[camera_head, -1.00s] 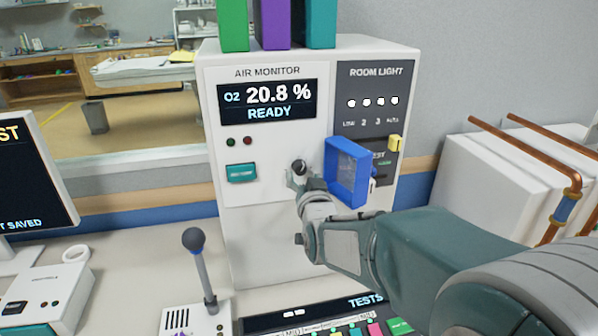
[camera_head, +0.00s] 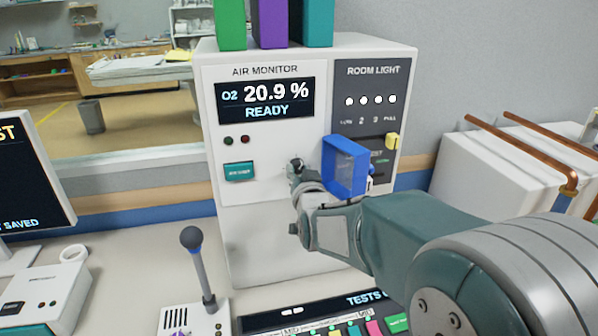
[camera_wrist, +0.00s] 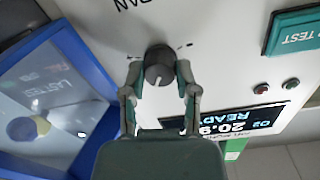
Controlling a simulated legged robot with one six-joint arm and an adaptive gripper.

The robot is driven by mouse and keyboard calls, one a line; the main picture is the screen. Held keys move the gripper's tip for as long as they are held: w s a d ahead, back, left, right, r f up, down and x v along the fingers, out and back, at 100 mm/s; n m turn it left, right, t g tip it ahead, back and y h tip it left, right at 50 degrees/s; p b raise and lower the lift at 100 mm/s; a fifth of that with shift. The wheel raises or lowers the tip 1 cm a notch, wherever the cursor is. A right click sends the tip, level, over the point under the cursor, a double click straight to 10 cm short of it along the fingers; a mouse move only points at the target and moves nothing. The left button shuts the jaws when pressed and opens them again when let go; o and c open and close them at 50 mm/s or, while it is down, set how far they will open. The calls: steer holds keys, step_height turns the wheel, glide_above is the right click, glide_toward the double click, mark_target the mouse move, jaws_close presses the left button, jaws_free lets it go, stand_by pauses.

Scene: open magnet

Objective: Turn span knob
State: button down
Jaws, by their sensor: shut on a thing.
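The span knob (camera_wrist: 159,66) is a dark round knob with a white pointer line, on the white front panel of the air monitor (camera_head: 225,100). In the wrist view my gripper (camera_wrist: 160,75) has one finger on each side of the knob and is shut on it. In the head view my gripper (camera_head: 297,170) reaches the panel below the display, and its fingers mostly hide the knob. The display (camera_head: 265,101) reads O2 20.9 % and READY. The word SPAN is partly visible, upside down, in the wrist view beside the knob.
A blue-framed clear cover (camera_head: 345,167) stands out from the panel just right of my gripper. A teal button (camera_head: 240,171) is to the left. A microphone (camera_head: 196,250) stands on the desk in front. Copper pipes (camera_head: 530,150) run at the right.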

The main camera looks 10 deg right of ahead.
steer(key=shift+m, duration=1.3)
steer(key=shift+c, duration=1.8)
jaws_free()
steer(key=shift+s, duration=0.1)
steer(key=s, duration=1.1)
steer(key=shift+s+a, duration=0.3)
steer(key=shift+s, duration=0.05)
steer(key=shift+f, duration=0.1)
